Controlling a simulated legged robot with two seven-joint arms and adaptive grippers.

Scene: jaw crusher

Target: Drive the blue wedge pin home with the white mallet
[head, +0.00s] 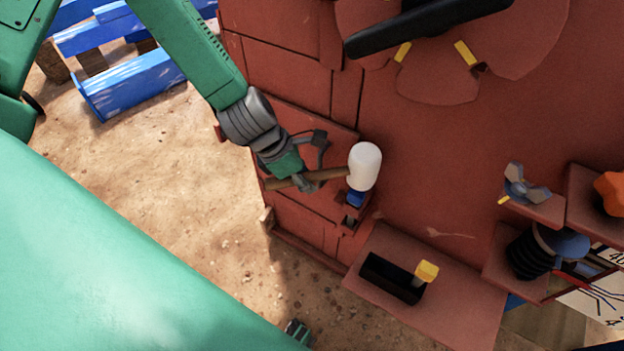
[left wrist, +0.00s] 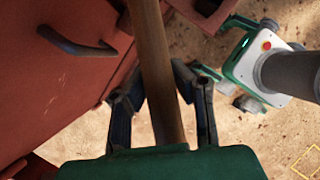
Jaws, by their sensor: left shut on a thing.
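The white mallet (head: 365,166) has a white, rounded head and a brown wooden handle. My left gripper (head: 308,172) is shut on the handle, which also runs between the fingers in the left wrist view (left wrist: 157,75). The mallet head is at the right end of the handle. The blue wedge pin (head: 355,198) shows just below the head at a small bracket on the red machine. Its top is partly hidden by the head, and I cannot tell whether they touch.
The red crusher body (head: 440,150) fills the right side. A red ledge with a dark slot (head: 392,278) and yellow block (head: 427,271) lies below the pin. A black spring (head: 527,256) stands at the right. Sandy ground (head: 170,190) is open at the left, with blue rollers (head: 135,82) beyond.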

